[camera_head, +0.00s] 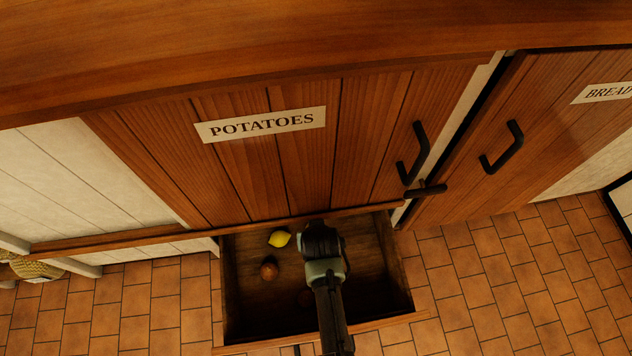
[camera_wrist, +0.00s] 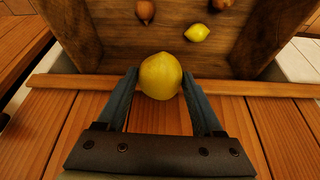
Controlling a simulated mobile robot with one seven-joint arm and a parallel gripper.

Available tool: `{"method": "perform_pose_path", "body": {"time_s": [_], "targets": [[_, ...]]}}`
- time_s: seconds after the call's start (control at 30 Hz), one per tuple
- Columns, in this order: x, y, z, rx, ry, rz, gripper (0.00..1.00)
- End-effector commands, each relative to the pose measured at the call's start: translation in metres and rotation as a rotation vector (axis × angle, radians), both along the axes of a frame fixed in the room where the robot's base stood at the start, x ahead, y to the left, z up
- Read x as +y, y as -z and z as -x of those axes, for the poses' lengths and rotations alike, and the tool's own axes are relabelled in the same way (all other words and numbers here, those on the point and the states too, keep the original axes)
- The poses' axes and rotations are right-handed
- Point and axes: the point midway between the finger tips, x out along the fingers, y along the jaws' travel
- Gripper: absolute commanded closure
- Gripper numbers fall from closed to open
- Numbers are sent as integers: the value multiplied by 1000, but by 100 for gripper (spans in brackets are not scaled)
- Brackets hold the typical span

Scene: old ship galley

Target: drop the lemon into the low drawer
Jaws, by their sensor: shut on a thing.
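A yellow lemon (camera_wrist: 160,76) is held between the two fingers of my gripper (camera_wrist: 160,88) in the wrist view. The low drawer (camera_head: 385,321) is pulled open under the potatoes cupboard; its wooden floor also shows in the wrist view (camera_wrist: 115,40). In the head view my gripper (camera_head: 321,240) is over the drawer's back part, right of its middle, and hides the held lemon. A second lemon (camera_head: 279,238) lies inside the drawer to the left of my gripper; it also shows in the wrist view (camera_wrist: 197,33).
A brown round item (camera_head: 269,270) lies in the drawer, with another, darker one (camera_head: 305,298) beside my arm. The potatoes cupboard door (camera_head: 260,170) is closed behind the drawer. A bread door (camera_head: 550,130) with a black handle is at right. Tiled floor surrounds the drawer.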

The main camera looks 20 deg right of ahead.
Motion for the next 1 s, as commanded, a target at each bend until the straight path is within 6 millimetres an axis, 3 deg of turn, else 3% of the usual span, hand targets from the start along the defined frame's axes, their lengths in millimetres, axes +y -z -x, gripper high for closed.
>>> {"method": "perform_pose_path", "body": {"time_s": [0.27,0.3,0.47,0.77,1.0], "targets": [[0,3,0,-1,0,0,91],[0,2,0,-1,0,0,30],[0,3,0,-1,0,0,1],[0,-1,1,0,0,0,0],[5,-40,15,-1,0,0,0]]}}
